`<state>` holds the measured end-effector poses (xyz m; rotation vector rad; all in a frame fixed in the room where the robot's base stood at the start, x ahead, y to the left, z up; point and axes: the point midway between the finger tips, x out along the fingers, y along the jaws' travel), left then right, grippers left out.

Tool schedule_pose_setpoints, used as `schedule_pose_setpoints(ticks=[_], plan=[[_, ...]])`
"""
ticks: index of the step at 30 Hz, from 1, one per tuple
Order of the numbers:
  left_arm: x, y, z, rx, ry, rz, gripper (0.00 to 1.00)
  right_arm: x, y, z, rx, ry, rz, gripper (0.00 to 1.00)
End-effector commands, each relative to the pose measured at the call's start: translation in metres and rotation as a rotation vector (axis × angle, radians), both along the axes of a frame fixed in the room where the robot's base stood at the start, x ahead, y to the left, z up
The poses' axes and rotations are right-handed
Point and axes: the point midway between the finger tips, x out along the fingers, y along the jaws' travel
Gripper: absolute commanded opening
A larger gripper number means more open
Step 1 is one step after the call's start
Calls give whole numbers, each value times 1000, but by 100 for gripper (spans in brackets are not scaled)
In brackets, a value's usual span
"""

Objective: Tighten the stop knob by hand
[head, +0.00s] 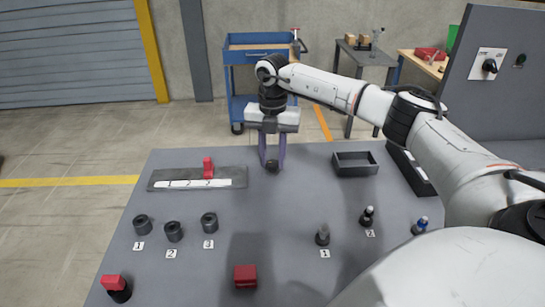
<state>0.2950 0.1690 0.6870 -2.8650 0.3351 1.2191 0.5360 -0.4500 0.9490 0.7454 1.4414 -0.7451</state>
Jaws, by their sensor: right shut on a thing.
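My right gripper (272,164) points down over the back middle of the grey table. Its purple fingers are shut on a small dark knob-like piece (272,168) at table height. I cannot tell whether this piece is the stop knob, or what is under it. A red block (208,167) stands on a dark rail (236,178) with a white scale strip, to the left of the gripper and apart from it. My left gripper is not in view.
Several black rings (174,231) stand by number labels at left. A red block (246,276) lies at the front, and a red-topped black piece (115,287) at front left. Dark upright pieces (323,236) stand at right. An open black tray (355,164) sits right of the gripper.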

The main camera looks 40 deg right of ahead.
Motion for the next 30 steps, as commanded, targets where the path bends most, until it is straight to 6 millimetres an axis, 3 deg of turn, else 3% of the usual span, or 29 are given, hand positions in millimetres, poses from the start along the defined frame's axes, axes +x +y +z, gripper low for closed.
schedule_pose_setpoints(ticks=[9,25,26,29,30], plan=[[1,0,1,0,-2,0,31,2,-2,3,-3,-9,-123,6],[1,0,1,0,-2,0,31,2,-3,3,-4,-11,-146,6],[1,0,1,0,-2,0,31,2,-3,3,-4,-11,-146,30],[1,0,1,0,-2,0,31,2,-2,3,-3,-9,-145,46],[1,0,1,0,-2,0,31,2,-2,3,-3,-8,-144,47]])
